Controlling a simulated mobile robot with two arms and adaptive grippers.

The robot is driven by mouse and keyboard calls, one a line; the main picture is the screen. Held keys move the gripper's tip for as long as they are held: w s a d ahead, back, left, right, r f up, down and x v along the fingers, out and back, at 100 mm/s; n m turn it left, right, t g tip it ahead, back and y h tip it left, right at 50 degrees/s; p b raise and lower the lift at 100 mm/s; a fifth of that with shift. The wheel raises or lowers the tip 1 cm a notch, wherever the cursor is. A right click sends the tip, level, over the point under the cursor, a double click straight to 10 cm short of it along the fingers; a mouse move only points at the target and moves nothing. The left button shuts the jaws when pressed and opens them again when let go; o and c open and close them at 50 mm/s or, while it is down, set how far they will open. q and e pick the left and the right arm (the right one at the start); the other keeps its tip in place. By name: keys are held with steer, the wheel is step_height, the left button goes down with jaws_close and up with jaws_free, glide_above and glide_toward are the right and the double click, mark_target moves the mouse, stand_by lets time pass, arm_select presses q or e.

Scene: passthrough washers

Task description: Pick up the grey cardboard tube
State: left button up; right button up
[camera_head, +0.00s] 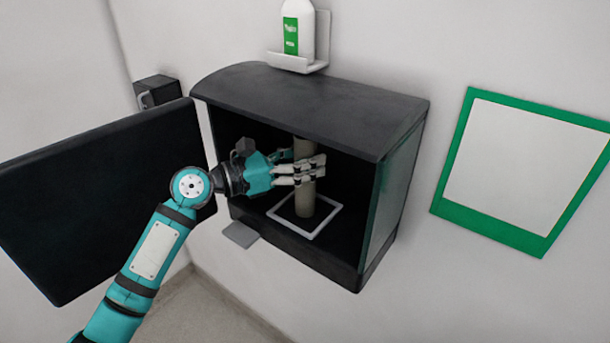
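The grey cardboard tube (304,204) stands upright inside the dark open-fronted washer cabinet (315,107). Its foot is within a white square outline (331,216) on the cabinet floor. My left gripper (308,167) reaches into the cabinet from the left, at the upper middle of the tube. Its pale fingers cross in front of the tube and hide part of it. Another finger shows to the left of the tube. I cannot tell whether the fingers press on the tube. My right gripper is not in view.
The cabinet's dark door (95,190) hangs open at the left, behind my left arm. A white bottle (299,30) with a green label stands in a holder (297,62) above the cabinet. A green-framed white panel (445,200) is on the wall at the right.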

arm_select(q)
steer(key=c, duration=0.6)
steer(key=shift+r, duration=0.1)
